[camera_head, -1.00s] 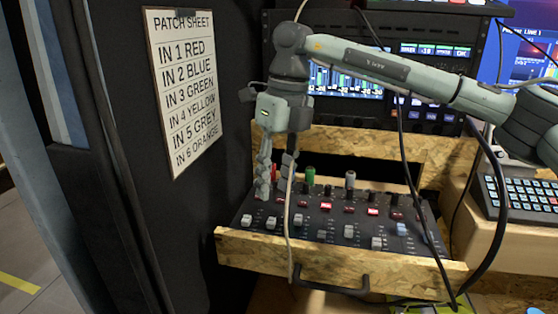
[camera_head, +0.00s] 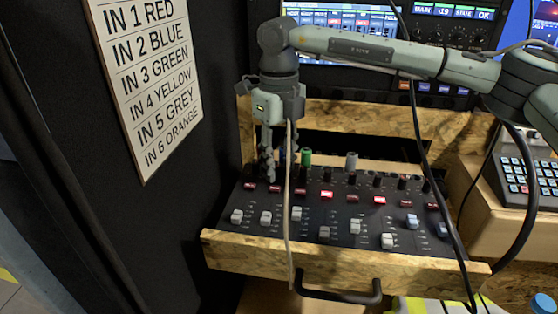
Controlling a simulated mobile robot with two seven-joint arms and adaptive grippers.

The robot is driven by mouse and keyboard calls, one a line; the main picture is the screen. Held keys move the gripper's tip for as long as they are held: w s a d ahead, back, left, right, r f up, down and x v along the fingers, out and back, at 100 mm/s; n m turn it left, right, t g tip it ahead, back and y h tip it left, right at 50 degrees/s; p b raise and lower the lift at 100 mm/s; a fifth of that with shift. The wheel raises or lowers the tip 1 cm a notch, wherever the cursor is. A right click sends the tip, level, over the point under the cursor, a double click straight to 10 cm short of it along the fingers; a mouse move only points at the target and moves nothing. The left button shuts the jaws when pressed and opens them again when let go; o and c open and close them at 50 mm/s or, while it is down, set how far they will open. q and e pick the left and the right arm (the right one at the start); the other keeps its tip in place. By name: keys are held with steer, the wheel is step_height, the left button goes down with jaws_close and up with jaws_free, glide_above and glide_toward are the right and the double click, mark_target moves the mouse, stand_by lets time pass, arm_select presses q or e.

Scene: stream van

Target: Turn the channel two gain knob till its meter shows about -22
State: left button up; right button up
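The mixer (camera_head: 345,215) lies in a chipboard drawer, with faders, lit buttons and a row of small dark knobs along its back. My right gripper (camera_head: 268,180) points down at the back left of the mixer. Its fingertips are at the knob row, near the second channel from the left. The fingers hide the channel two gain knob, and I cannot tell whether they touch it or grip it. The meter screen (camera_head: 345,18) behind is cut off by the top edge and partly covered by my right arm; channel two's reading is not legible. My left gripper is not in view.
Green (camera_head: 306,157) and grey (camera_head: 351,161) plugs stand behind the knobs. A pale cable (camera_head: 289,215) hangs in front of the mixer, and black cables (camera_head: 421,165) cross its right side. A patch sheet (camera_head: 148,75) hangs left. A keypad (camera_head: 518,170) is at right.

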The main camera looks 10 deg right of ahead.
steer(key=shift+f, duration=0.1)
jaws_close()
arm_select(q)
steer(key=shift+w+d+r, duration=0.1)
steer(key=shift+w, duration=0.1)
arm_select(e)
steer(key=shift+w+m, duration=0.1)
steer(key=shift+m, duration=0.2)
